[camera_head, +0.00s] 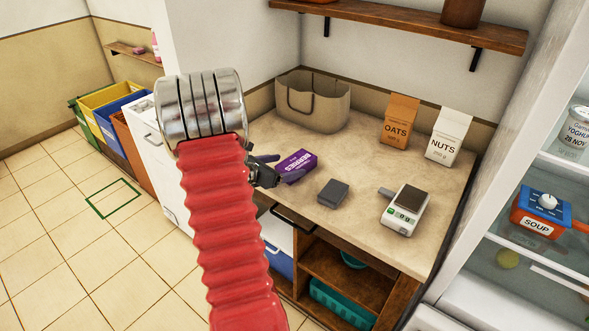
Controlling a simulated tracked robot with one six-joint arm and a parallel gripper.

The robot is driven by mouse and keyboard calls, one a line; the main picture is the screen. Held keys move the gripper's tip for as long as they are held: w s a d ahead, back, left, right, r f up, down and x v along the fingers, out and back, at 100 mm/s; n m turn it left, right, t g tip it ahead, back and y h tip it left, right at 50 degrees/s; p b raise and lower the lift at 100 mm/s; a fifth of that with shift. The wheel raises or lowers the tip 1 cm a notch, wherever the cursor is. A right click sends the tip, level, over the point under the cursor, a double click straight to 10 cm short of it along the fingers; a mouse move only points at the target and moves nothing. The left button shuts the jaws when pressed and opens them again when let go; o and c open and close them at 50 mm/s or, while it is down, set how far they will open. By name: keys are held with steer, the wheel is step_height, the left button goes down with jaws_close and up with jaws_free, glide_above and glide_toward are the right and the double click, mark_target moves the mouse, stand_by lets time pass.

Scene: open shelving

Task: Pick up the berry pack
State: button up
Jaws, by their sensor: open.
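The berry pack (298,163) is a small purple box with "BERRIES" lettering, lying on the beige countertop (350,150). It is in the middle of the view, in front of the fabric bag. My gripper (272,169) is dark and open, at the left end of the pack, with its fingers pointing right toward it. One finger overlaps the pack's near left edge in the picture. I cannot tell whether the fingers touch the pack. My red arm sleeve and metal cuff hide the counter's left end.
A grey block (333,193) and a scale (405,210) lie right of the pack. A bag (328,105), an oats carton (399,120) and a nuts carton (447,136) stand behind. A wooden shelf (410,22) hangs above. An open fridge (545,190) is at right.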

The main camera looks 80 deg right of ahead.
mark_target(295, 164)
steer(key=shift+d, duration=0.1)
steer(key=shift+x, duration=2.6)
steer(key=shift+s, duration=0.15)
steer(key=c, duration=1.3)
